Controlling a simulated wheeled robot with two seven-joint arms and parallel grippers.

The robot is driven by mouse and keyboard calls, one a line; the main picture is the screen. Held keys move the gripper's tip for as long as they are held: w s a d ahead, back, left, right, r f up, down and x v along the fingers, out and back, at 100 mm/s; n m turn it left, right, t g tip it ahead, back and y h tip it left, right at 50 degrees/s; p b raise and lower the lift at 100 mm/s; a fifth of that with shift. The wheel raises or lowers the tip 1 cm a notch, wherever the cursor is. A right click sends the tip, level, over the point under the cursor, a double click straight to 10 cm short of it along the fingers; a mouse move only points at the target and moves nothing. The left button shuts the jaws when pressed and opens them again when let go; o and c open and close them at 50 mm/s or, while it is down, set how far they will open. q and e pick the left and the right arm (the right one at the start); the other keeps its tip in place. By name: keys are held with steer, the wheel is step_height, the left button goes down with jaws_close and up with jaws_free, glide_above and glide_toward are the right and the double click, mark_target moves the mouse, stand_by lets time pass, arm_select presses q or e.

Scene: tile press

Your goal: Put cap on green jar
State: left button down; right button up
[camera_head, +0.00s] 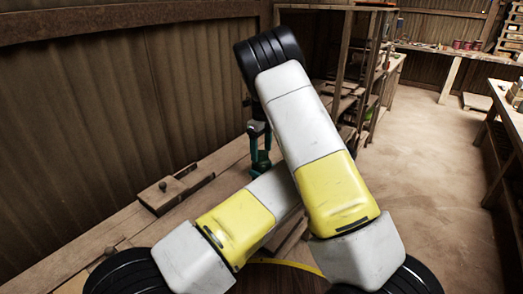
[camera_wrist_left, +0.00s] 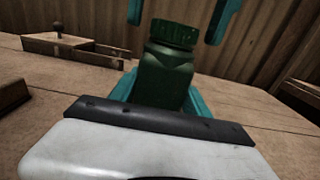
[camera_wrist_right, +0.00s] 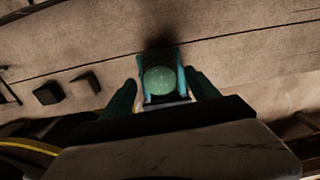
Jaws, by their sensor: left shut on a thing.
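The green jar (camera_wrist_left: 167,78) stands roughly upright in the left wrist view, between the teal fingers of my left gripper (camera_wrist_left: 163,92), which is shut on it. A ribbed green cap (camera_wrist_left: 175,32) sits on the jar's top; whether it is fully seated I cannot tell. From above, the cap's round top (camera_wrist_right: 160,80) shows in the right wrist view. My right gripper (camera_wrist_right: 161,88) is open, with one finger on each side of the cap and gaps between. Its fingers also show above the jar in the left wrist view. In the head view my arms cross and mostly hide the jar.
A wooden bench (camera_head: 95,243) runs along the corrugated wall. A wooden block with a dark knob (camera_head: 173,190) lies on it to the left. Two dark blocks (camera_wrist_right: 65,88) show in the right wrist view. A wooden shelf (camera_head: 350,60) stands behind my arms.

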step_height(320, 180, up, 12)
stand_by(0.7)
arm_select(q)
steer(key=shift+c, duration=2.2)
jaws_free()
steer(key=v, duration=0.8)
